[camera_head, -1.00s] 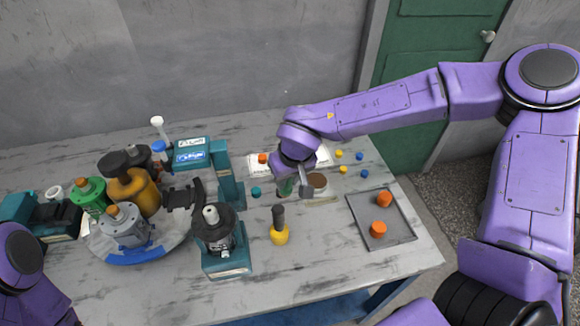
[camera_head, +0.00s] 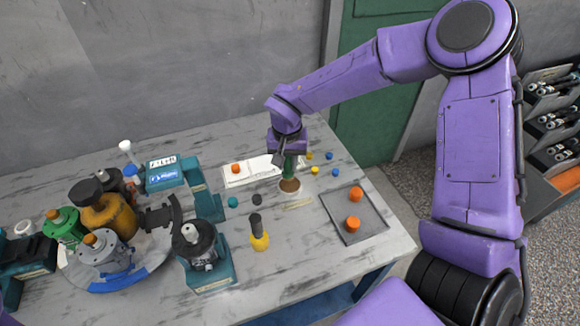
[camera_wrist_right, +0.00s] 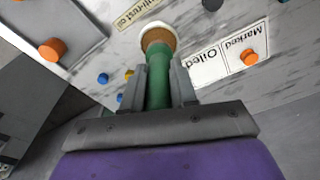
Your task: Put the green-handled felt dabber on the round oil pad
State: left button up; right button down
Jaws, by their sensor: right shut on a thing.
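My right gripper (camera_head: 288,155) is shut on the green handle of the felt dabber (camera_head: 290,166), which hangs nearly upright below it. The handle also shows between the fingers in the right wrist view (camera_wrist_right: 158,82). The round oil pad (camera_head: 290,186), brown with a pale rim, is directly below the dabber. In the right wrist view the dabber's lower end overlaps the pad (camera_wrist_right: 160,38). The felt end is hard to make out, and I cannot tell whether it touches the pad. My left gripper is out of view.
A white card (camera_head: 240,175) marked "Oiled" and "Marked" lies behind the pad, with an orange plug (camera_head: 236,169) on it. A small dark disc (camera_head: 257,199) and a yellow-based tool (camera_head: 259,238) are to the left. A grey tray (camera_head: 338,226) holds two orange plugs at right.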

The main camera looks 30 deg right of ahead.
jog(key=f, duration=0.1)
jog(key=w+d+f+p, duration=0.1)
jog(key=f, duration=0.1)
jog(key=d+f, duration=0.1)
jog(key=f, duration=0.1)
jog(key=shift+w+f, duration=0.15)
jog(key=shift+w, duration=0.2)
jog(key=shift+w+a+f, duration=0.1)
jog(key=shift+f, duration=0.25)
jog(key=shift+f, duration=0.1)
jog(key=c, duration=0.9)
grip_release()
jog(key=r, duration=0.8)
jog(key=s+r+b, duration=0.1)
jog(key=r, duration=0.3)
jog(key=shift+a+r, duration=0.1)
jog(key=shift+a, duration=0.25)
